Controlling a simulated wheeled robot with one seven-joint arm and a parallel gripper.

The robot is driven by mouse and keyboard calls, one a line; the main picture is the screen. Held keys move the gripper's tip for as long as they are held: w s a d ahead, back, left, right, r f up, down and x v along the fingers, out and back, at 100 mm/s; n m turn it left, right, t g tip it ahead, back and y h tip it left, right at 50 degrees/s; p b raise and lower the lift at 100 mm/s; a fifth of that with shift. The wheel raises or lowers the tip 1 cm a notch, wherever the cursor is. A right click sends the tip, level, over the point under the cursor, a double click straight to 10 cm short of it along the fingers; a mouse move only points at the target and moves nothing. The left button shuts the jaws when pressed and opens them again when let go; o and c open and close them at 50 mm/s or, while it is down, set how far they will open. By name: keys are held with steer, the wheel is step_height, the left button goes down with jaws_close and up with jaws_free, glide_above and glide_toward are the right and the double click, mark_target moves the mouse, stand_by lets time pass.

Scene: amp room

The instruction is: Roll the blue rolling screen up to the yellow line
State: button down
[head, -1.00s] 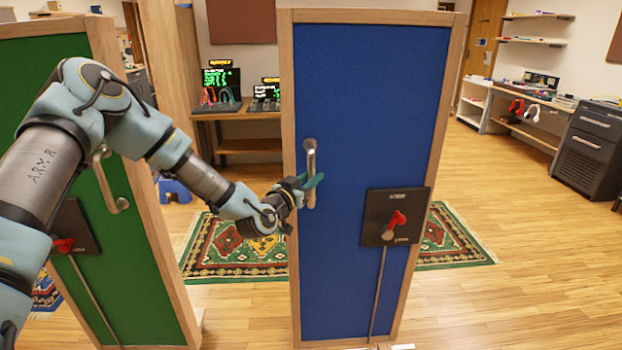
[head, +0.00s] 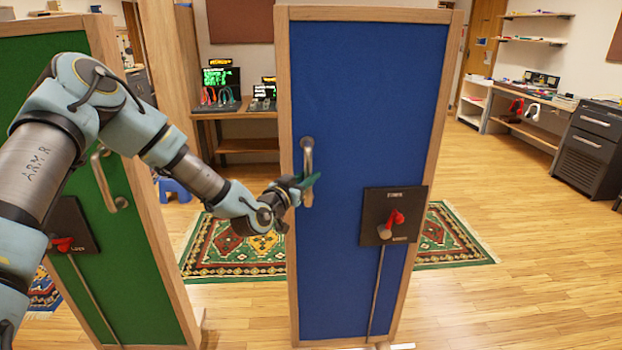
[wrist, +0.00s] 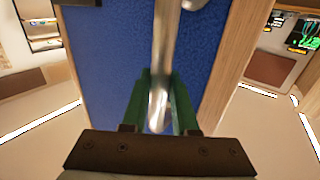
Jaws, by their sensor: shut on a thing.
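The blue rolling screen (head: 365,100) stands upright in a wooden frame in the middle of the head view. It has a metal handle (head: 308,160) on its left side and a black plate with a red lever (head: 393,220) lower right. My gripper (head: 305,188) is shut on the handle. In the wrist view the green fingers (wrist: 165,105) stand on either side of the metal handle (wrist: 163,60), against the blue panel (wrist: 110,65). I see no yellow line in the head view. The screen's lowest edge is at the bottom of the picture.
A green screen (head: 60,110) in a wooden frame, with its own handle and red lever, stands close at the left. A patterned rug (head: 235,250) lies behind the blue screen. Open wooden floor (head: 520,300) is at the right. Desks and a dark cabinet (head: 590,150) stand farther back.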

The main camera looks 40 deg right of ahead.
steer(key=w+a+b, duration=0.6)
steer(key=w+a, duration=0.6)
steer(key=a, duration=0.3)
steer(key=shift+w+a, duration=0.2)
steer(key=shift+w, duration=0.15)
steer(key=shift+f, duration=0.1)
steer(key=c, duration=0.7)
jaws_free()
steer(key=shift+a, duration=0.1)
steer(key=b+v, duration=0.3)
steer(key=v, duration=0.7)
steer(key=shift+s+a, duration=0.15)
steer(key=shift+a, duration=0.15)
